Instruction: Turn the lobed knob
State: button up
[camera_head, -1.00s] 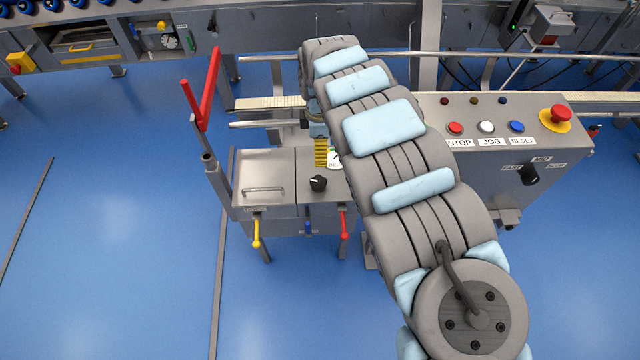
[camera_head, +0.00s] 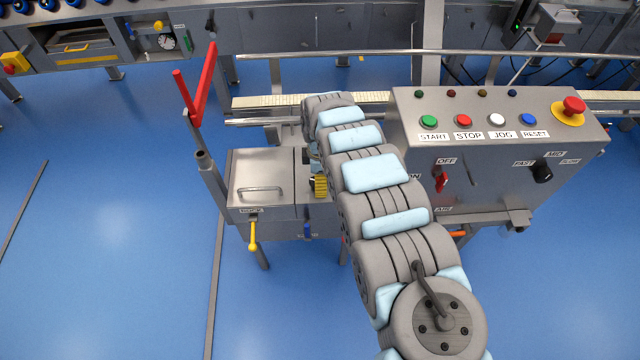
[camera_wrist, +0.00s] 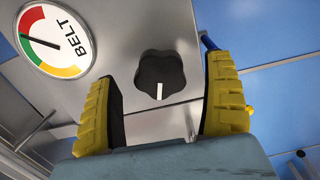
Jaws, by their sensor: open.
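The lobed knob (camera_wrist: 160,72) is black with a white pointer line, on a grey metal panel. In the wrist view it lies between and beyond the yellow fingers of my gripper (camera_wrist: 164,66). The pointer line points toward the bottom of the picture. The fingers are spread wide, with a gap showing on each side of the knob, and I see no contact. In the head view my gripper (camera_head: 319,186) is over the grey cabinet (camera_head: 262,175), and my arm and gripper hide the knob.
A round BELT gauge (camera_wrist: 55,42) sits left of the knob in the wrist view. The head view shows a red lever (camera_head: 203,90), a yellow-handled lever (camera_head: 252,235) and a control box (camera_head: 480,190) with buttons and switches right of my arm.

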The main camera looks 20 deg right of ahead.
jog(key=shift+f, duration=0.8)
jog(key=c, duration=1.2)
jog(key=shift+r, duration=0.15)
jog(key=m+p, duration=0.3)
jog(key=p, duration=0.2)
jog(key=shift+a+r+m, duration=0.15)
jog(key=shift+m, duration=0.25)
jog(key=m+p, duration=0.4)
jog(key=m, duration=0.1)
jog(key=shift+f+m, duration=0.25)
jog(key=shift+m, duration=1.25)
jog(key=shift+a+f+m, duration=0.1)
jog(key=shift+m, duration=0.5)
